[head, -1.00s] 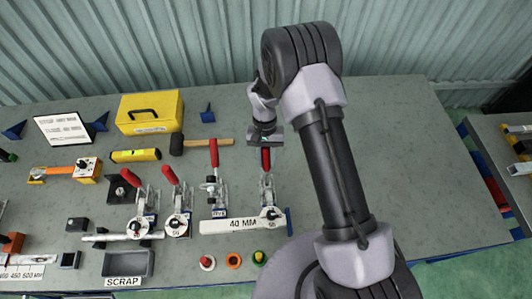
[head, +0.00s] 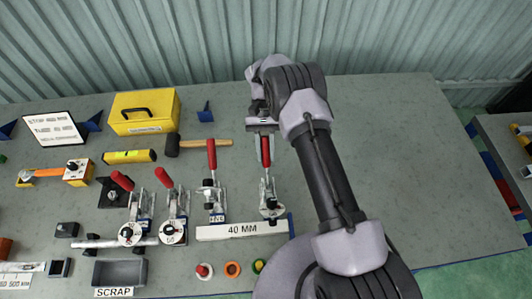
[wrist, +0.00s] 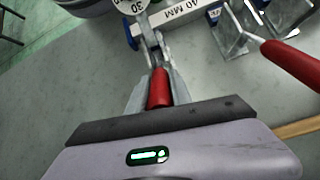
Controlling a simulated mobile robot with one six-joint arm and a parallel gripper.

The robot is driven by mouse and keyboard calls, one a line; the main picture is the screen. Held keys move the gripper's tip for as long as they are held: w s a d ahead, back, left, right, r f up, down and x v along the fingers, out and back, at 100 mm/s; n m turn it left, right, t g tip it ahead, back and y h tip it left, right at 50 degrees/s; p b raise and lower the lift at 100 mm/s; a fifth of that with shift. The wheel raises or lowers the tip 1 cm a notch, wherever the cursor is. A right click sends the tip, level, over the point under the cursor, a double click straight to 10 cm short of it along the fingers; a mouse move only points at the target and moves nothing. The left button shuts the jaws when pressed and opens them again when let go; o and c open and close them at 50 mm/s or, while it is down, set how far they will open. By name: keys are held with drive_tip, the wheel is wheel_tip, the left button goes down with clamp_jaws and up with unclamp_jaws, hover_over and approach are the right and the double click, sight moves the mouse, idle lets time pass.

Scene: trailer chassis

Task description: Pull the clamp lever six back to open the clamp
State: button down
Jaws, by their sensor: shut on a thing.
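The clamp (head: 270,207) at the right end of the clamp row has a red-handled lever (head: 265,151) reaching away from me towards the wall. My gripper (head: 265,158) is shut on that red lever handle. In the wrist view the red handle (wrist: 159,90) sits between the two grey fingers of my gripper (wrist: 159,84). Beyond it the clamp's metal linkage (wrist: 152,40) and a round number plate (wrist: 130,6) show. The plate is partly cut off, and I cannot read it surely. The handle's end is hidden by the gripper body.
A second red-handled clamp (head: 213,195) stands close on the left, with two more further left. A bar marked 40 MM (head: 243,230) lies in front. A yellow box (head: 145,113) and a hammer (head: 205,142) lie behind. The bench right of my arm is clear.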

sight(265, 137)
drive_tip(key=c, duration=1.1)
unclamp_jaws()
drive_tip(key=shift+s, duration=0.1)
drive_tip(key=shift+c, duration=0.2)
drive_tip(key=v, duration=0.6)
drive_tip(key=shift+w+r, duration=0.2)
drive_tip(key=shift+w, duration=0.1)
drive_tip(key=shift+w+r, duration=0.2)
drive_tip(key=shift+r, duration=0.15)
drive_tip(key=shift+r, duration=0.1)
